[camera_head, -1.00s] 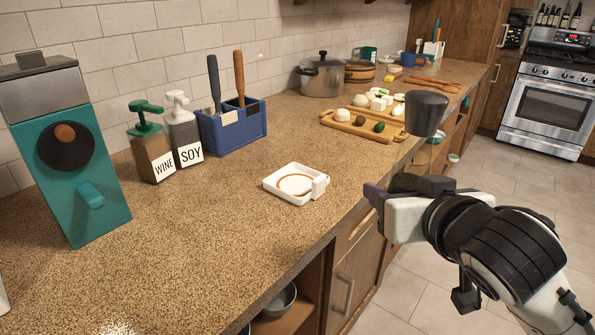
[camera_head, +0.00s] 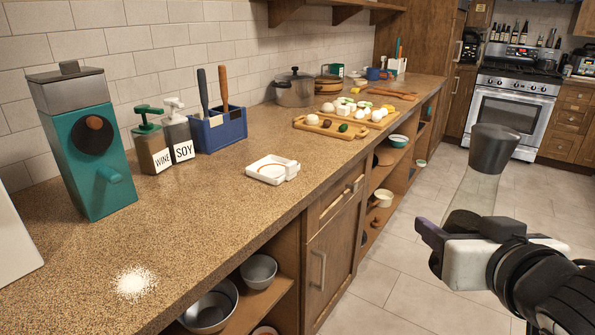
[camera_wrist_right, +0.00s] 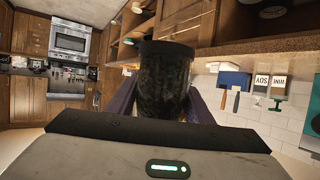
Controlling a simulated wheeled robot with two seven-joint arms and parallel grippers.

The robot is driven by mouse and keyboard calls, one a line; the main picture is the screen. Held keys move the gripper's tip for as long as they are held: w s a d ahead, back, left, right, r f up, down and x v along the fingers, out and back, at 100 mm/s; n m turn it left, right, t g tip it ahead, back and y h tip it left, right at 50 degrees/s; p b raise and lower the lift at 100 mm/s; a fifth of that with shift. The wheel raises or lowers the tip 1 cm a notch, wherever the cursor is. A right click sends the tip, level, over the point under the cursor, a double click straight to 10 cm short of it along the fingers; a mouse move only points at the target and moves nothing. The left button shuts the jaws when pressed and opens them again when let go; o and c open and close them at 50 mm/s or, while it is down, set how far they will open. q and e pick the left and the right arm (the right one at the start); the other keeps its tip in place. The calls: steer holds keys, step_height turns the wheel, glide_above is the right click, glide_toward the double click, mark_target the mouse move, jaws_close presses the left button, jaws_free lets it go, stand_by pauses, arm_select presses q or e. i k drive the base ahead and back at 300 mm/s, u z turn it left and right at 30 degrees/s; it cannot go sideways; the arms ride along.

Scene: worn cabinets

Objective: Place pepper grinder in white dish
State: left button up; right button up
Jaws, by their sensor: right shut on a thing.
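The pepper grinder (camera_head: 474,190) has a dark cap and a clear, pale body. My right gripper (camera_head: 462,226) is shut on it and holds it nearly upright, in the air right of the counter's front edge. In the right wrist view the dark grinder (camera_wrist_right: 165,85) stands between the purple-grey fingers and hides part of the room. The white dish (camera_head: 268,179) is small and square with an orange ring inside. It sits on the counter, left of the grinder and apart from it. My left gripper is not in view.
The speckled counter (camera_head: 190,230) is clear around the dish, with a white powder patch (camera_head: 135,282) at front left. A teal grinder machine (camera_head: 90,160), WINE and SOY bottles, and a blue utensil holder (camera_head: 218,130) stand behind. A cutting board (camera_head: 330,128) with food lies beyond.

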mark_target(273, 171)
steer(key=z, duration=0.5)
steer(key=i, duration=1.25)
steer(key=u, duration=0.7)
